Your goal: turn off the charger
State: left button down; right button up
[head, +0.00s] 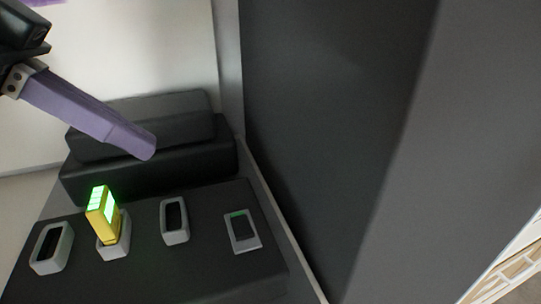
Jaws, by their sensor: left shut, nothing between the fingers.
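The charger is a dark unit (205,262) at the lower left with a raised block (150,168) behind its top. Three grey-rimmed sockets stand on it: an empty one at the left (40,262), one holding a yellow battery (105,222) with lit green panels, and another empty one (174,221). At its right is a grey-framed switch (242,232), dark with a green strip lit at its upper end. My left gripper (143,147), with purple fingers, is shut and empty. It appears in front of the raised block, up and left of the switch. My right gripper is not in view.
A tall dark grey panel (320,130) rises right of the charger, close to the switch side. A pale wall (130,50) is behind. A light wooden lattice-like object (510,270) shows at the lower right corner. The space above the sockets looks clear.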

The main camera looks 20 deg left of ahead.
pick_arm(q)
send_over(248, 229)
jog(key=a, duration=0.3)
jog(key=f, duration=0.4)
jog(key=s+f, duration=0.1)
jog(key=f, duration=0.1)
jog(key=shift+d+f, duration=0.2)
jog(key=shift+f, duration=0.1)
notch_tip(248, 229, down, 4)
jog(key=shift+s+d+r, duration=0.1)
jog(key=shift+r, duration=0.15)
jog(key=shift+f, duration=0.4)
